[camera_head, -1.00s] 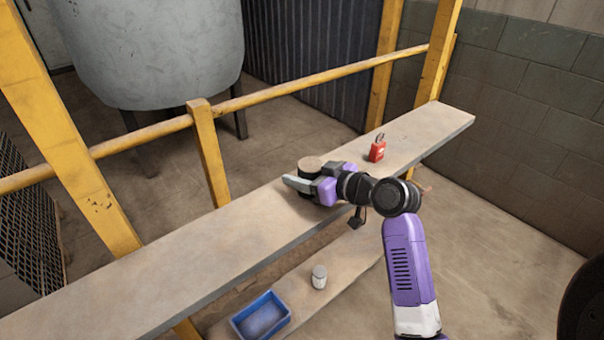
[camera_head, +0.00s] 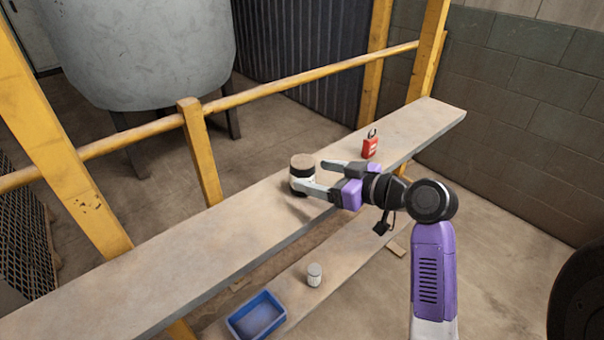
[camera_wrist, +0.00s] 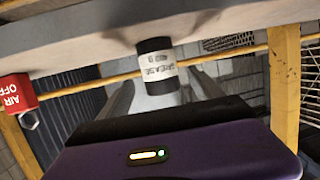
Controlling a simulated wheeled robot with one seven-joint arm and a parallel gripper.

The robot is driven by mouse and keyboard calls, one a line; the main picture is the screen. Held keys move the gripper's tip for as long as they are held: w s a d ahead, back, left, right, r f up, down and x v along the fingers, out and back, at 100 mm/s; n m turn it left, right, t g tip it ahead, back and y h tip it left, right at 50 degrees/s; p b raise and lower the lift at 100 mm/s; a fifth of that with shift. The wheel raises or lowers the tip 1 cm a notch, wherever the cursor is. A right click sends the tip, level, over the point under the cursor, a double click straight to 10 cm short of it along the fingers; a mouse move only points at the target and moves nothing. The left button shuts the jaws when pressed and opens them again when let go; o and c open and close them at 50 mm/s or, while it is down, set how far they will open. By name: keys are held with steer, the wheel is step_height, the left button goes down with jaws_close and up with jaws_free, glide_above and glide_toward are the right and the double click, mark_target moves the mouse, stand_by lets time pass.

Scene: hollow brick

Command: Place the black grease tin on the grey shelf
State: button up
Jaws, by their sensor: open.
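The grease tin (camera_head: 303,167) stands upright on the upper long grey-brown shelf (camera_head: 215,235). It has a black band, a white label and a tan top. In the wrist view the tin (camera_wrist: 157,68) shows upside down, with "GREASE" on its label. My gripper (camera_head: 312,174) is open, with its fingers pointing left toward the tin. The near finger overlaps the tin's lower part in the head view. The wrist view shows the tin between the two fingers' lines, toward their tips; contact cannot be told.
A red padlock (camera_head: 370,146) marked "AIR OFF" stands on the same shelf, behind my gripper. A blue tray (camera_head: 256,315) and a small pale jar (camera_head: 314,275) sit on a lower board. A yellow rail (camera_head: 290,83) runs behind the shelf. The shelf's left stretch is clear.

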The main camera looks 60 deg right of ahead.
steer(key=shift+v, duration=2.2)
